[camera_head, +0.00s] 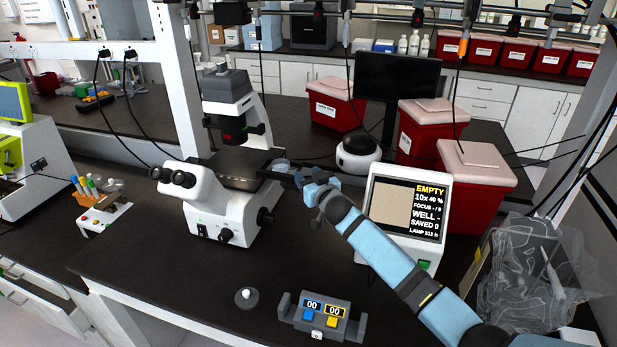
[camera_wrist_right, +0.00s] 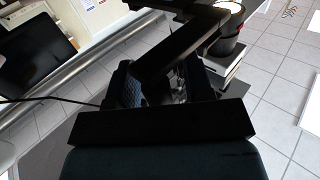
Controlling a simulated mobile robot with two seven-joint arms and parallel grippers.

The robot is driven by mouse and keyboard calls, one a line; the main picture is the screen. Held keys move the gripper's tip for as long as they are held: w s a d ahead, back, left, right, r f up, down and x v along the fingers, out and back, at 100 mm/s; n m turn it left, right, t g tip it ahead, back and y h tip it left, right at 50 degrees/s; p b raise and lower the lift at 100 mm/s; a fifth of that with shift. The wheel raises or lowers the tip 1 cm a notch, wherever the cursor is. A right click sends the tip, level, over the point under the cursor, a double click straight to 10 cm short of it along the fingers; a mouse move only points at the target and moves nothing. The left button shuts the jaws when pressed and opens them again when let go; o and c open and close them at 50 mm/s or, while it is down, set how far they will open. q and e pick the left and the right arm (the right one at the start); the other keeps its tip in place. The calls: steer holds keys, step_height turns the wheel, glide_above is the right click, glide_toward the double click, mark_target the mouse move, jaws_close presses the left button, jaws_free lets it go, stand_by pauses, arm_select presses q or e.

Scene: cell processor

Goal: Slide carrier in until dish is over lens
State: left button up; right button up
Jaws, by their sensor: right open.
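The white inverted microscope (camera_head: 222,205) stands on the dark bench in the head view, with its black lens column and lamp head above. Its dark flat stage (camera_head: 238,170) faces up. My right gripper (camera_head: 280,171) is open at the right edge of the stage, with its light blue arm coming in from the lower right. I cannot tell whether it touches the stage or the carrier. The carrier and the dish cannot be made out. In the right wrist view, dark parts fill the middle and hide the fingertips. My left gripper is not in view.
The display unit (camera_head: 408,211) right of the microscope reads EMPTY. A small counter box (camera_head: 322,315) and a round knob (camera_head: 246,298) are on the bench in front. Red bins (camera_head: 471,187) and a white round device (camera_head: 358,152) stand behind. The front bench is mostly clear.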

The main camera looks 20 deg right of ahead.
jaws_close()
steer(key=w+a+b, duration=0.2)
steer(key=a+b, duration=0.1)
steer(key=a, duration=0.1)
steer(key=w+a+b, duration=0.2)
steer(key=w+a, duration=0.1)
steer(key=w+a+b, duration=0.2)
steer(key=a+b, duration=0.1)
steer(key=a, duration=0.1)
steer(key=shift+w+a+f+b, duration=0.1)
steer(key=shift+w+a+b, duration=0.2)
steer(key=shift+w+a, duration=0.25)
jaws_free()
